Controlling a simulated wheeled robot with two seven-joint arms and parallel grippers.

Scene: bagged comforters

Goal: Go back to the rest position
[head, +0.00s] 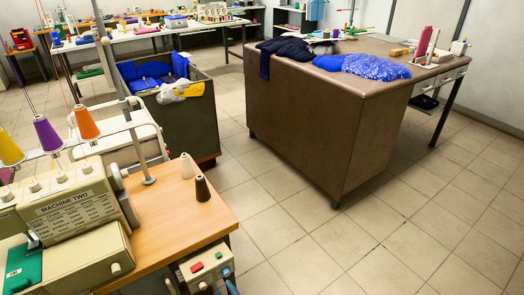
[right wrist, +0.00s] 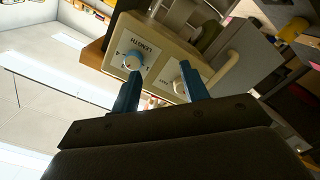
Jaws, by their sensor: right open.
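My right gripper (right wrist: 161,82) is open in the right wrist view, its two blue fingers apart with nothing held between them. A cream control box (right wrist: 150,55) with a LENGTH dial lies beyond the fingertips; I cannot tell whether they touch it. In the head view, only blue tips at the bottom edge appear to belong to this gripper, beside the control box with red and green buttons (head: 205,267). My left gripper is not in view.
A wooden sewing table (head: 185,225) with a cream sewing machine (head: 75,215) and thread cones stands at the left. Behind it is a bin (head: 190,125) holding blue fabric. A brown table (head: 300,130) bears a blue bundle (head: 375,67). Tiled floor (head: 400,235) is clear at the right.

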